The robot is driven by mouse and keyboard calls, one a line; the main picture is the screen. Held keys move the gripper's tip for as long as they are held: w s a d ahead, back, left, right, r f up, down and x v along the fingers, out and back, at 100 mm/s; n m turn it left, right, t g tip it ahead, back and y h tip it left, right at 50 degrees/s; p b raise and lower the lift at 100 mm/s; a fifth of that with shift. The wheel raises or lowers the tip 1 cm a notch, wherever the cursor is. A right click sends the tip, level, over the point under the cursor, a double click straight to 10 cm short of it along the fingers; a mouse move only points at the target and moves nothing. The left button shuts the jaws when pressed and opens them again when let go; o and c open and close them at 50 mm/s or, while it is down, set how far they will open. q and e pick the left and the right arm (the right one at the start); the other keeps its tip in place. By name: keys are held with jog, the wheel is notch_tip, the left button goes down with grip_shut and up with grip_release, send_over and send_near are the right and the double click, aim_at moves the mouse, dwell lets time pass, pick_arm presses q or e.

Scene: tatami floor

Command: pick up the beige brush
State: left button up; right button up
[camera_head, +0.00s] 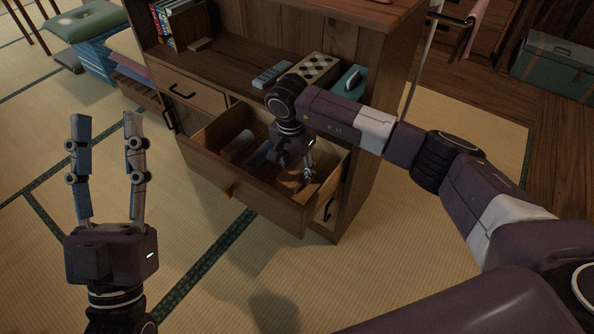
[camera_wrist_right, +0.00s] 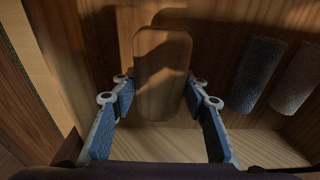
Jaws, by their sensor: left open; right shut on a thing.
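The beige brush (camera_wrist_right: 163,75), a rounded oblong block that looks tan-brown in the shade, lies between the fingers of my right gripper (camera_wrist_right: 160,84) in the right wrist view. The fingers are shut on its two sides. My left gripper (camera_head: 106,117) is open and empty, fingers up, over the floor left of the drawer.
A dark blue-grey oblong (camera_wrist_right: 258,75) and a paler grey one (camera_wrist_right: 296,78) lie beside the brush in the drawer. The floor in front is clear.

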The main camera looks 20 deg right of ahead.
pick_arm(q)
jog(key=w+f+g+y+p, duration=0.2)
jog(key=w+f+g, duration=0.35)
jog(key=f, duration=0.45)
pick_arm(e)
notch_tip(320, 180, up, 9)
jog(key=shift+f, duration=0.1)
notch_tip(320, 180, up, 6)
jog(key=f+p, duration=0.1)
jog(key=p, duration=0.1)
notch_tip(320, 180, up, 5)
send_over(297, 169)
pick_arm(q)
jog(key=s+a+f+g+y, duration=0.2)
jog(key=f+g, duration=0.5)
jog(key=f, duration=0.6)
jog(key=shift+s+a+f+n+p, duration=0.25)
jog(key=shift+s+f+n+p, duration=0.1)
jog(key=shift+s, duration=0.35)
pick_arm(e)
jog(key=shift+r, duration=0.3)
